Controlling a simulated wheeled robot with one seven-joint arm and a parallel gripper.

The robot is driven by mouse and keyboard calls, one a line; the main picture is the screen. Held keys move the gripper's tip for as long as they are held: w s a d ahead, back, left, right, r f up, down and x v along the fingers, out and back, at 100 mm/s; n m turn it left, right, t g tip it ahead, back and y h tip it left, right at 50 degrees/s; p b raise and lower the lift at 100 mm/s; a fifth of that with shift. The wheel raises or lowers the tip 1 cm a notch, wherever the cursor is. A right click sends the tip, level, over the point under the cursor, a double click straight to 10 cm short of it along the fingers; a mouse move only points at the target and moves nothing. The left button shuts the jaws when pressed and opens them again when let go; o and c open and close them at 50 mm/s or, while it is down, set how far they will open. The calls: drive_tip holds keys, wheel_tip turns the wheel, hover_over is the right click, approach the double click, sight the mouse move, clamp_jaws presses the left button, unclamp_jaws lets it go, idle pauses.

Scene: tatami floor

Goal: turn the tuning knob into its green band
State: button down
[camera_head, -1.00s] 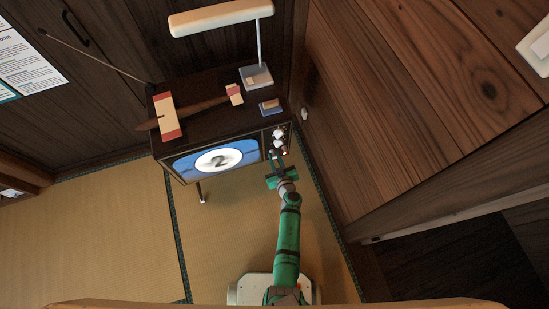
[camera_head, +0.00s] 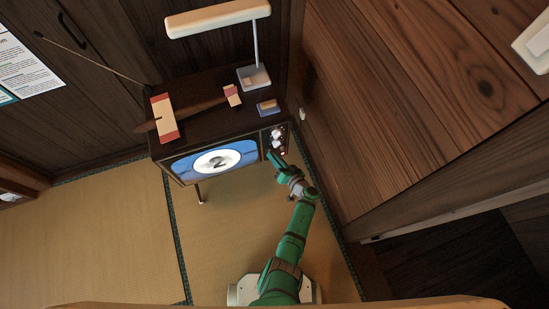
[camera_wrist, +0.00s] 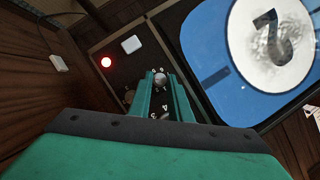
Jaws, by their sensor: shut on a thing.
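A television with a lit screen (camera_head: 218,161) stands on legs, with a control panel along its right side. In the head view my gripper (camera_head: 271,155) reaches the lower part of the panel. I cannot see a green band or where the knob points.
A lamp (camera_head: 255,76) and other items stand on the television's top. A wooden wall or cabinet (camera_head: 400,110) is close on the right; tatami floor (camera_head: 90,235) is open on the left.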

drive_tip(key=shift+w+d+m, duration=0.1)
drive_tip(key=shift+m, duration=0.3)
idle(0.3)
drive_tip(key=c, duration=1.7)
unclamp_jaws()
drive_tip(key=shift+c, duration=0.2)
drive_tip(key=v, duration=1)
drive_tip(key=shift+s+d, duration=0.3)
drive_tip(key=shift+s, duration=0.05)
